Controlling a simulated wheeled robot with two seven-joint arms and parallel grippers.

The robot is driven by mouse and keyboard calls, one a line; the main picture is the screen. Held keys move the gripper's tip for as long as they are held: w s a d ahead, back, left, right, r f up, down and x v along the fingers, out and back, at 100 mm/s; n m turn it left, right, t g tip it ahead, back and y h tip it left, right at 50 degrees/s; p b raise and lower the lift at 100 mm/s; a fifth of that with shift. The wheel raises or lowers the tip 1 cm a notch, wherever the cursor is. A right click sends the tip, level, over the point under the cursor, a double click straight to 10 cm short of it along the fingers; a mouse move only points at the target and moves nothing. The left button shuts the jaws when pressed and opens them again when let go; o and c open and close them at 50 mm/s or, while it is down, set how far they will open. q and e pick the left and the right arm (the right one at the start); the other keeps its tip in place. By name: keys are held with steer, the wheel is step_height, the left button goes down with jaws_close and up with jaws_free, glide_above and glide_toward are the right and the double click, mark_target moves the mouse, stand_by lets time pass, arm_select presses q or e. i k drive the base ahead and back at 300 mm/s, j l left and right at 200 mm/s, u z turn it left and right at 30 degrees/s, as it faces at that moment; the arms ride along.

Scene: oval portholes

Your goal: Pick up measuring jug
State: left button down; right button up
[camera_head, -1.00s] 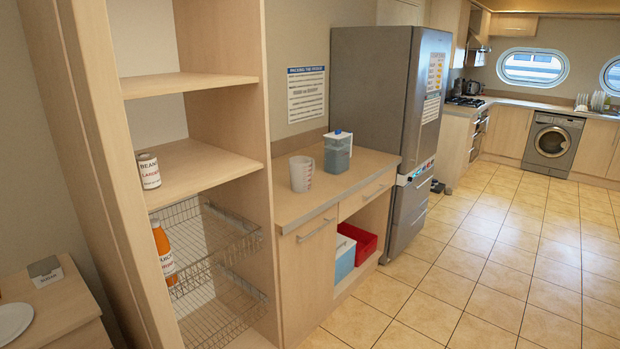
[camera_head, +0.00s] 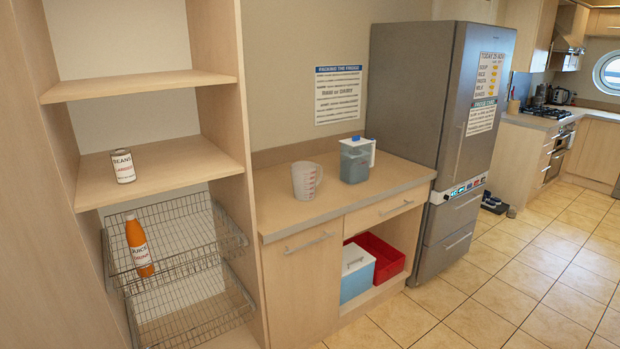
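The measuring jug (camera_head: 305,181) is a pale, translucent cup with red markings and a handle on its right side. It stands upright on the wooden counter (camera_head: 268,222), left of a blue-grey lidded container (camera_head: 355,161) with a white handle or cap part. A gap separates the two. Neither of my grippers shows in the head view, so I cannot see their state.
A tall shelf unit at left holds a beans can (camera_head: 123,166) and wire baskets (camera_head: 180,245) with an orange juice bottle (camera_head: 138,246). The fridge (camera_head: 430,110) stands right of the counter. A blue-white box (camera_head: 356,272) and red crate (camera_head: 385,258) sit below.

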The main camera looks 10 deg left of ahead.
mark_target(304, 173)
steer(key=i+l+u, duration=0.15)
steer(key=i+l, duration=0.15)
steer(key=i, duration=0.15)
steer(key=i+l+u, duration=0.15)
steer(key=i+l, duration=0.2)
steer(key=i+j, duration=0.05)
steer(key=i, duration=0.05)
